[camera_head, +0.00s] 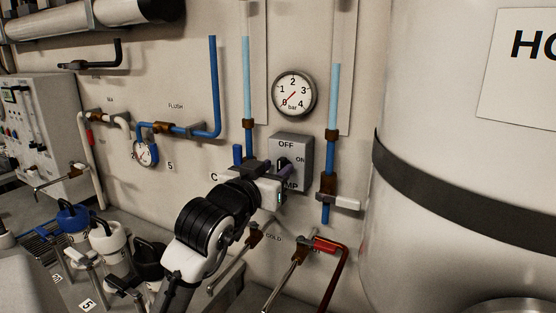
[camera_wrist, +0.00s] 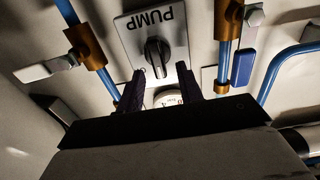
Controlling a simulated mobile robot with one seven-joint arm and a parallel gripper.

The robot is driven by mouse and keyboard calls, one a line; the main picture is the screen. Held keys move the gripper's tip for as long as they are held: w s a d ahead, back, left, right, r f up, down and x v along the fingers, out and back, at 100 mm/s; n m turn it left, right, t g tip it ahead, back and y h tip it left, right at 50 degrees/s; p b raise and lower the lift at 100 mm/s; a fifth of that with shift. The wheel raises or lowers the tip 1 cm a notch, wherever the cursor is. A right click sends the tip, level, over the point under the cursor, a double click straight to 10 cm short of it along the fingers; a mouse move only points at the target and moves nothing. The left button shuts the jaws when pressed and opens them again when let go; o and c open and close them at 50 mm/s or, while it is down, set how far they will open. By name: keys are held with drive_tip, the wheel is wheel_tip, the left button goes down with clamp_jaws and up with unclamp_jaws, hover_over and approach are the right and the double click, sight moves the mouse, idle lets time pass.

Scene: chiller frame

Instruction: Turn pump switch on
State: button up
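The pump switch is a grey box (camera_head: 305,150) on the wall, marked OFF at the top and ON at the right. Its black knob (camera_head: 283,162) is partly hidden by my gripper (camera_head: 268,168), which is in front of the box's lower left. In the wrist view, the box (camera_wrist: 130,35) appears upside down with PUMP readable. The black knob (camera_wrist: 157,55) stands roughly upright there, just beyond and between the fingertips. I cannot tell whether the fingers touch the knob.
Blue pipes with valves flank the box: one at the left (camera_head: 247,80), one at the right (camera_head: 333,100). A pressure gauge (camera_head: 294,93) is above it.

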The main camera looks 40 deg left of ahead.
drive_tip(key=shift+x, duration=1)
drive_tip(key=shift+c, duration=0.2)
drive_tip(key=c, duration=0.6)
